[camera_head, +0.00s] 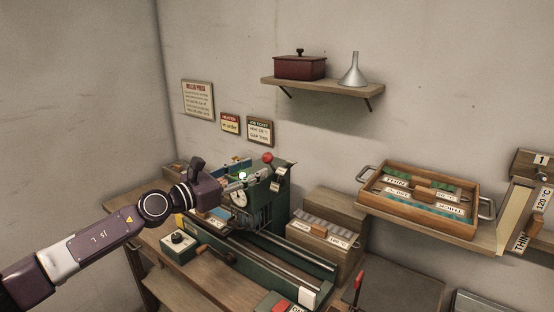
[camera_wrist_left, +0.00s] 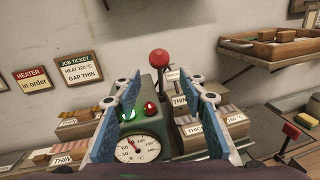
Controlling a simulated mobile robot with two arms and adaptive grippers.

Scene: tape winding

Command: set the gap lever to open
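A lever with a red ball knob (camera_head: 267,157) stands on top of the green roller press (camera_head: 275,205). In the left wrist view the red knob (camera_wrist_left: 159,57) shows upright, beyond the fingertips and centred between them. My left gripper (camera_head: 246,176) is at the press, just left of and below the knob. In the wrist view my left gripper (camera_wrist_left: 162,92) is open, its two blue-padded fingers apart with nothing between them. White plates (camera_head: 277,186) sit beside the lever; their text is too small to read. My right gripper is not in view.
A dial gauge (camera_wrist_left: 137,149) and green and red lamps are on the press. A job ticket (camera_wrist_left: 80,68) reads heat 120 °C, gap thin. A wooden tray (camera_head: 370,187) sits at right. Another red-handled lever (camera_head: 358,284) stands at the front right.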

